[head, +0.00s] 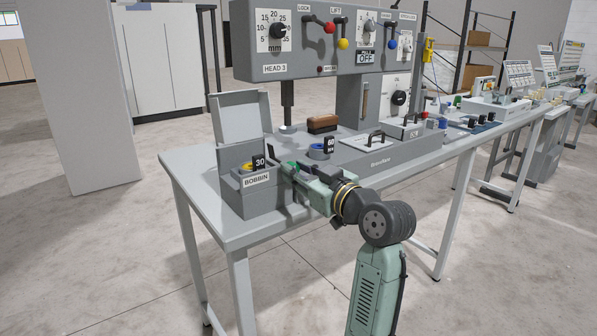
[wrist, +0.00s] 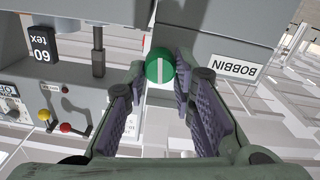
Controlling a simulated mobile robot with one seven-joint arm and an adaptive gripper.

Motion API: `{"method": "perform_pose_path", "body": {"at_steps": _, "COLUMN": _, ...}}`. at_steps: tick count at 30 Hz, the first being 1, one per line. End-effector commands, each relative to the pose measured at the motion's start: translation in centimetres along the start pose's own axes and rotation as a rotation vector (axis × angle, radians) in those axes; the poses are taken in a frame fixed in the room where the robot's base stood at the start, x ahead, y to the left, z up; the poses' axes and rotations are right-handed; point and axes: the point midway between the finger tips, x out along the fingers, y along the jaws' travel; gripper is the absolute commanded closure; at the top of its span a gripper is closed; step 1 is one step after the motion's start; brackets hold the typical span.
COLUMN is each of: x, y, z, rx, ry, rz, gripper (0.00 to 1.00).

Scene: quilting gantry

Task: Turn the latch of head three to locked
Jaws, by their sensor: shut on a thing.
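A round green knob (wrist: 160,68) with a white bar across it shows in the wrist view, beside the grey bobbin box. The white bar runs up and down in that view. My gripper (wrist: 160,80) has its two fingers on either side of the knob and is shut on it. In the head view my gripper (head: 289,170) reaches the right side of the bobbin box (head: 262,203), and a little green shows at its tips. The head three panel (head: 290,62) stands behind, with a red-knobbed lever (head: 330,27) near the LOCK label.
The box's lid (head: 242,117) stands open, with a spool marked 30 inside. A blue spool (head: 320,151) marked 60, a brown block (head: 322,122) and a handled plate (head: 376,141) lie on the machine bed. Floor is clear in front.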

Motion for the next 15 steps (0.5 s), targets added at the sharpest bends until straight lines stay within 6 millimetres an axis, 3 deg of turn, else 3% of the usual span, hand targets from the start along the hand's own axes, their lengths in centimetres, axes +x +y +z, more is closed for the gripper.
{"method": "perform_pose_path", "body": {"at_steps": 5, "x": 0.00, "y": -0.02, "z": 0.00, "rx": 0.000, "ry": 0.000, "rz": -0.001, "gripper": 1.00}}
{"method": "perform_pose_path", "body": {"at_steps": 15, "x": -0.02, "y": -0.04, "z": 0.16, "rx": -0.034, "ry": 0.000, "rz": 0.000, "gripper": 1.00}}
